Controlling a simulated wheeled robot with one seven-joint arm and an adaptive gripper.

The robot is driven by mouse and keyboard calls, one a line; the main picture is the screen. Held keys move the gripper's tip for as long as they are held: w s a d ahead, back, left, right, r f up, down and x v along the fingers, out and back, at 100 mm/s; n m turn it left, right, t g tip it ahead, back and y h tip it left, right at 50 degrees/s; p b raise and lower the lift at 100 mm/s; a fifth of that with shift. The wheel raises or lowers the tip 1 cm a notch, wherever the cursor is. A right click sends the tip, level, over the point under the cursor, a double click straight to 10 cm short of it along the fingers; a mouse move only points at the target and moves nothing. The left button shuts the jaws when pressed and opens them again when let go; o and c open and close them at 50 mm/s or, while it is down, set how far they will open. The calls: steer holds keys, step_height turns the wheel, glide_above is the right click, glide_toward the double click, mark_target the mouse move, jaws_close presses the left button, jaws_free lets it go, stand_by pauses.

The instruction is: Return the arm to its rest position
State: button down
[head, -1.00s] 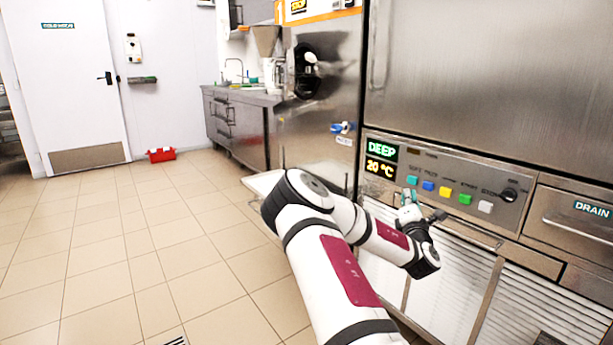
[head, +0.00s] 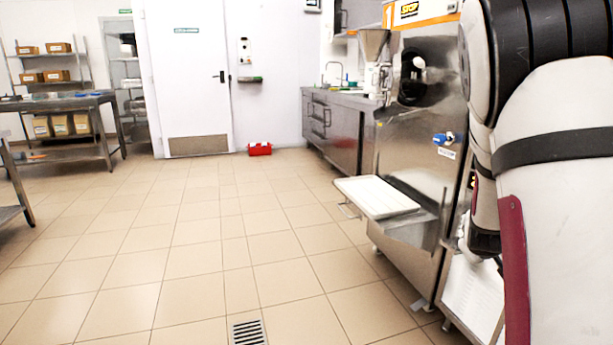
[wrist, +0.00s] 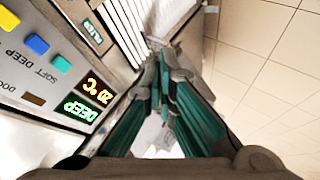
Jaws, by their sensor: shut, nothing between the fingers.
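My arm fills the right side of the head view, folded close to the camera, with a white link, black bands and a dark red panel. My gripper is hidden in the head view. In the wrist view my gripper (wrist: 160,55) has its teal-padded fingers brought together at the tips, with nothing held. Beside it, on the left of the wrist view, is the control panel (wrist: 30,85) with blue, yellow and teal buttons and a lit display (wrist: 92,98) reading DEEP and 20 °C. The gripper appears apart from the panel.
A steel batch freezer (head: 425,130) with a white shelf (head: 377,197) stands left of my arm. Open tiled floor (head: 190,230) with a drain grate (head: 248,333) lies to the left.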

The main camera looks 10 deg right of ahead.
steer(key=s+a+r+g+y, duration=0.15)
steer(key=s+a, duration=0.25)
steer(key=a, duration=0.4)
steer(key=s+a+r+y, duration=0.3)
steer(key=s+a, duration=0.1)
steer(key=a, duration=0.5)
steer(key=s+a+r+g+y, duration=0.1)
steer(key=s+a+r+y, duration=0.15)
steer(key=a, duration=0.55)
steer(key=s+a+r+g, duration=0.15)
steer(key=s+a, duration=0.35)
steer(key=s, duration=0.7)
steer(key=s+a+r+g, duration=0.15)
steer(key=s+a, duration=0.35)
steer(key=s, duration=0.7)
step_height(320, 180, up, 33)
steer(key=t+p, duration=0.3)
steer(key=p, duration=2.9)
steer(key=shift+d+y, duration=0.3)
steer(key=shift+d, duration=0.1)
steer(key=shift+s+r, duration=0.1)
